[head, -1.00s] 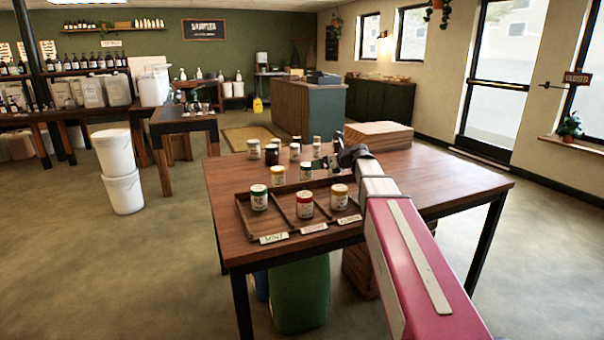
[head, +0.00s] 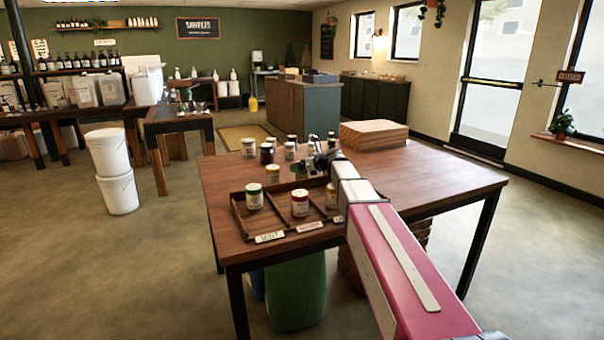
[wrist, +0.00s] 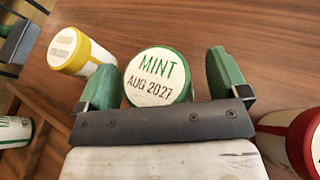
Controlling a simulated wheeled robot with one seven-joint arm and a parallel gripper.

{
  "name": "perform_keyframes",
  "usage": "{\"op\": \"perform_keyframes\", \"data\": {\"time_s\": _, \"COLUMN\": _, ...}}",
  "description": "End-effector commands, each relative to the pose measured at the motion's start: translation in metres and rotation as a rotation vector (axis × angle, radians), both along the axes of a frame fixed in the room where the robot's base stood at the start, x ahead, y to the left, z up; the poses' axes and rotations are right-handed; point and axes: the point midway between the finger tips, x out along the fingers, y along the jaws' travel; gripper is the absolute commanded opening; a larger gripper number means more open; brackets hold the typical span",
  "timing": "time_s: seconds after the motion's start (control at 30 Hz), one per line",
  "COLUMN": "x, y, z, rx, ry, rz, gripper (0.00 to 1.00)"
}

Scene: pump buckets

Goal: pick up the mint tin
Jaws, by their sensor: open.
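The mint tin (wrist: 156,78) shows in the wrist view with a round white lid, a green rim and the print "MINT AUG 2027". My gripper (wrist: 163,62) is open, one green finger on each side of the tin. Whether either finger touches it I cannot tell. In the head view my gripper (head: 316,162) is low over the table among the loose tins, and hides most of the tin there. Another green-lidded tin (head: 254,197) stands in the tray's left compartment, behind the "MINT" label.
A yellow-rimmed tin (wrist: 80,52) is close left of my gripper and a red-rimmed tin (wrist: 290,138) close right. The wooden tray (head: 271,223) holds several tins. More tins (head: 249,147) stand at the table's back left. A wooden block (head: 373,135) lies behind; the table's right side is clear.

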Motion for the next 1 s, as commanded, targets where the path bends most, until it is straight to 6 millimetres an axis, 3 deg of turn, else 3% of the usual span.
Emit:
{"op": "perform_keyframes", "data": {"time_s": 0.07, "x": 0.000, "y": 0.000, "z": 0.000, "rx": 0.000, "ry": 0.000, "rz": 0.000, "gripper": 0.90}}
{"op": "perform_keyframes", "data": {"time_s": 0.23, "x": 0.000, "y": 0.000, "z": 0.000, "rx": 0.000, "ry": 0.000, "rz": 0.000, "gripper": 0.36}}
{"op": "perform_keyframes", "data": {"time_s": 0.67, "x": 0.000, "y": 0.000, "z": 0.005, "rx": 0.000, "ry": -0.001, "rz": 0.000, "gripper": 0.35}}
{"op": "perform_keyframes", "data": {"time_s": 0.83, "x": 0.000, "y": 0.000, "z": 0.021, "rx": 0.001, "ry": -0.001, "rz": 0.001, "gripper": 0.35}}
{"op": "perform_keyframes", "data": {"time_s": 0.97, "x": 0.000, "y": 0.000, "z": 0.044, "rx": 0.000, "ry": -0.003, "rz": 0.002, "gripper": 0.35}}
{"op": "perform_keyframes", "data": {"time_s": 1.0, "x": -0.014, "y": 0.005, "z": 0.048, "rx": 0.000, "ry": -0.002, "rz": 0.002, "gripper": 0.35}}
